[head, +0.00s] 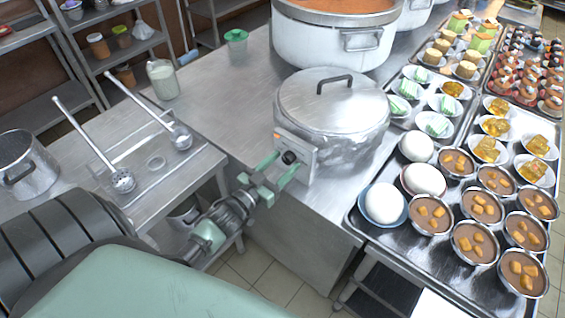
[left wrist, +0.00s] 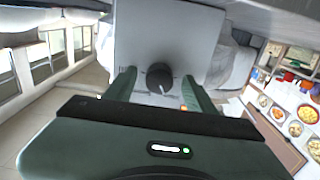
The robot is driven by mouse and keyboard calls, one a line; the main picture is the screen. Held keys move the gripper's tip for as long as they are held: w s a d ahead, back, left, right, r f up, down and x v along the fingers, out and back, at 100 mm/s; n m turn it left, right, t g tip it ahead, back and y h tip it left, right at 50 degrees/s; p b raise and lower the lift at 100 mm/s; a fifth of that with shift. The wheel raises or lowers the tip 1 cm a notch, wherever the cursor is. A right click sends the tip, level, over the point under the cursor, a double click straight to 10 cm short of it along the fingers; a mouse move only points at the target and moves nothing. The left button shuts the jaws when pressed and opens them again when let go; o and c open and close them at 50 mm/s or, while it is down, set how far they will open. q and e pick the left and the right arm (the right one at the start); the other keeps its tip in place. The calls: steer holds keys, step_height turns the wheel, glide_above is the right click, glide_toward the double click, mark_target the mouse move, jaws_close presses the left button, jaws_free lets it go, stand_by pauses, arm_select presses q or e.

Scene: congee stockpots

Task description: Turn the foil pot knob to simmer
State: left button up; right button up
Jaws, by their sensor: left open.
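The foil pot (head: 338,130) is a lidded steel pot with crinkled foil around its lower side, standing at the counter's front edge. A pale control box on its front carries a dark round knob (head: 289,157). The knob (left wrist: 159,77) also shows in the left wrist view, with a white pointer mark toward the lower right of that picture. My left gripper (head: 281,164) is open, its green fingers pointing at the control box. In the left wrist view the fingers (left wrist: 158,82) stand on either side of the knob, with gaps visible. My right gripper is not in view.
A large open pot (head: 330,45) of orange-red food stands behind. A tray of bowls and white buns (head: 385,203) lies close on the right. A side table with ladles (head: 123,180) is at the left. The counter (head: 225,105) left of the pot is mostly clear.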

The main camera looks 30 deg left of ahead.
arm_select(q)
jaws_close()
steer(key=shift+m, duration=0.4)
steer(key=m, duration=0.5)
steer(key=m+b, duration=0.1)
steer(key=m, duration=0.5)
steer(key=shift+a, duration=0.1)
stand_by(0.4)
